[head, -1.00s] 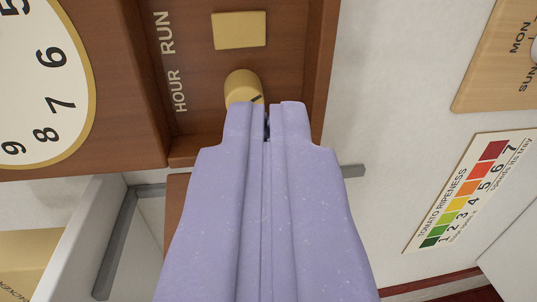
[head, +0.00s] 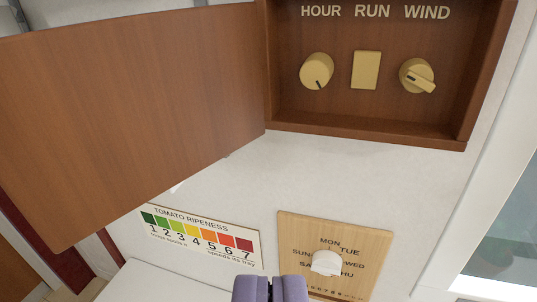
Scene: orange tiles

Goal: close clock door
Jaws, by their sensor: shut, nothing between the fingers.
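The clock door (head: 130,115) is a plain brown wooden panel standing open on the left in the head view. Its right edge meets the left side of the clock's recessed compartment (head: 390,110). The compartment is uncovered and shows the HOUR knob (head: 317,71), a square RUN button (head: 366,70) and the WIND knob (head: 417,76). My purple gripper (head: 270,287) is at the bottom edge, shut and empty. It appears below the compartment and the door, apart from both in the picture. The clock face is out of view.
A tomato ripeness chart (head: 200,237) and a wooden weekday dial board (head: 333,255) with a white knob (head: 327,263) are on the pale wall below the clock. A framed window-like panel (head: 505,235) is at the right. Bare wall lies between clock and boards.

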